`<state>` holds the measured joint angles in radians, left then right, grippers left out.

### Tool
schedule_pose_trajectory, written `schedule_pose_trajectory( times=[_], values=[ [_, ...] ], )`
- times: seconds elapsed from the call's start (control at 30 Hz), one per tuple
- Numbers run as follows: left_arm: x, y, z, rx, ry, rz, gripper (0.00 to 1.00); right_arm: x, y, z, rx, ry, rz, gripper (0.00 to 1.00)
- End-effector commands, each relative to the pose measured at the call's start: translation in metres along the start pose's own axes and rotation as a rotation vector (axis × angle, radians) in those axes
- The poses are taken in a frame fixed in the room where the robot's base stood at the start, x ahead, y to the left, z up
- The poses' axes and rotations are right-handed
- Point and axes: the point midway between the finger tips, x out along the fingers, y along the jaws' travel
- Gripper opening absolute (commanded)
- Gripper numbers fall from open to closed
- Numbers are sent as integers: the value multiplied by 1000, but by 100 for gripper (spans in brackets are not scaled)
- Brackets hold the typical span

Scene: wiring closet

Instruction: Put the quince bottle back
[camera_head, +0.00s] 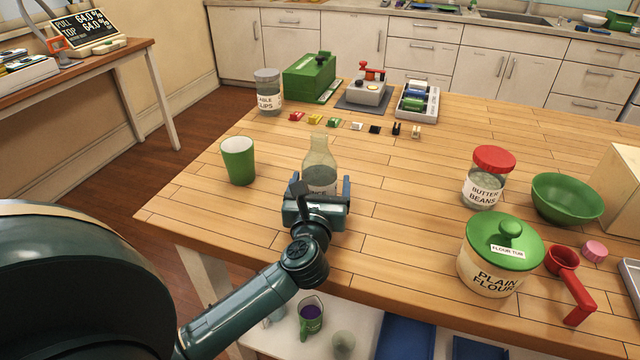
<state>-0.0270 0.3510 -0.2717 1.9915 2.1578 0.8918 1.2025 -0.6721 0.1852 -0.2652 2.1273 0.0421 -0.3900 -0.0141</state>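I cannot tell whether the fingers touch the glass or whether the base rests on the wood. My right gripper is not in view.
A green cup (238,161) stands left of the bottle. A butter beans jar (484,180), green bowl (567,198), flour tub (497,268) and red scoop (572,290) stand to the right. A labelled jar (268,92) and green box (309,76) stand behind.

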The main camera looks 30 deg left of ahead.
Motion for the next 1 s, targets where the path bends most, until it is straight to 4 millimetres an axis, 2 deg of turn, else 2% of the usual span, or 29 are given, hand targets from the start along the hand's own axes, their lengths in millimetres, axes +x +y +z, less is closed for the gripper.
schedule_pose_trajectory(
  times=[0.03, 0.17, 0.4, 0.6, 0.8, 1.0],
  values=[
    [0, 0, 5, 0, -2, -1, 82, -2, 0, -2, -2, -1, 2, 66],
    [-19, -1, 1, -1, 1, -3, 82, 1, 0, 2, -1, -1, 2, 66],
    [-71, 0, -1, -1, 4, -2, 82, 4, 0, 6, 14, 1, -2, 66],
    [-105, 0, 0, -1, 3, -2, 82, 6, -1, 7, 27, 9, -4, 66],
    [-119, 0, 2, -1, -1, 0, 82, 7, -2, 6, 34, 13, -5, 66],
    [-120, 0, 3, 0, -1, 0, 82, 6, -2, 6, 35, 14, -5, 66]
  ],
)
